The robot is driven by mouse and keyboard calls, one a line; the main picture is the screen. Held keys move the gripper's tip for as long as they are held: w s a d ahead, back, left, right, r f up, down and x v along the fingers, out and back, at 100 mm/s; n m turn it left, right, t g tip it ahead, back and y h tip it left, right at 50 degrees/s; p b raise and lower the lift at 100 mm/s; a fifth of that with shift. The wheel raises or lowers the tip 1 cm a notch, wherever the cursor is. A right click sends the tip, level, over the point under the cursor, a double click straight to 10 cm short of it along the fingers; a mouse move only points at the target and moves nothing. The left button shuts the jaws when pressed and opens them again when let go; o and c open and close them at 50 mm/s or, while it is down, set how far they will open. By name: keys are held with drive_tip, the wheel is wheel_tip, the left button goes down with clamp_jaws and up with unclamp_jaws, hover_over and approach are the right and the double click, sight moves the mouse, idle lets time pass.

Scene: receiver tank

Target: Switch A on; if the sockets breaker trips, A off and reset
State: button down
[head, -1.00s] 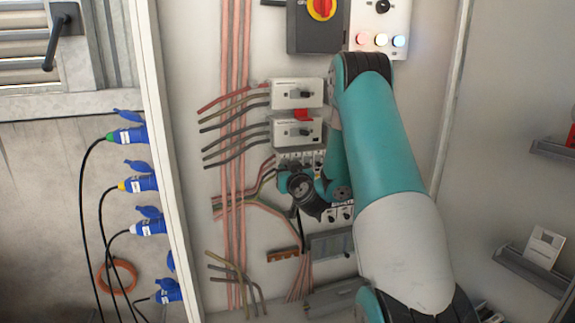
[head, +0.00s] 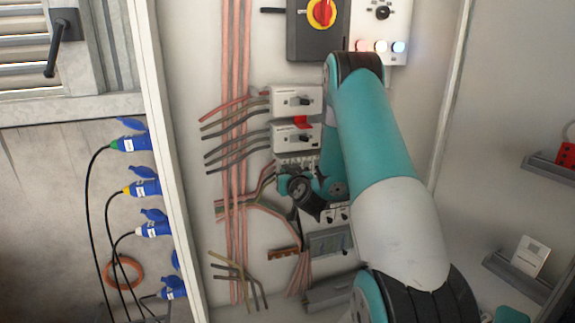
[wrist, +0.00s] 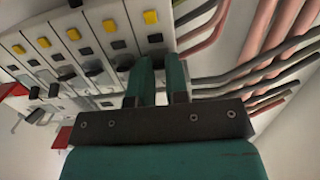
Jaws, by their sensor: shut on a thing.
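A row of breakers (wrist: 75,55) with yellow buttons and black levers fills the left of the wrist view. In the head view the row (head: 297,161) is mostly covered by my wrist. My gripper (wrist: 160,68) reaches the row's right end in the wrist view, its two teal fingers close around a breaker lever there, mostly hidden between them. Labels are too small to read, so I cannot tell which breaker is A or the sockets breaker. Blue plugs (head: 145,187) sit in sockets at the left.
Two white rotary switch boxes (head: 297,100) stand above, with a red tag at the lower one. A dark box with a red-yellow rotary switch (head: 321,13) and a lamp panel (head: 380,30) are at the top. Pipes and cables run left of the breakers. Shelves (head: 518,272) are on the right.

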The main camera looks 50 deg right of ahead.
idle(0.3)
drive_tip(key=c, duration=1.4)
unclamp_jaws()
drive_tip(key=shift+a, duration=0.1)
drive_tip(key=b+v, duration=1.7)
drive_tip(key=b, duration=0.6)
drive_tip(key=shift+a+r+b, duration=0.15)
drive_tip(key=shift+r+b, duration=0.1)
drive_tip(key=shift+b, duration=0.1)
drive_tip(key=shift+s, duration=0.1)
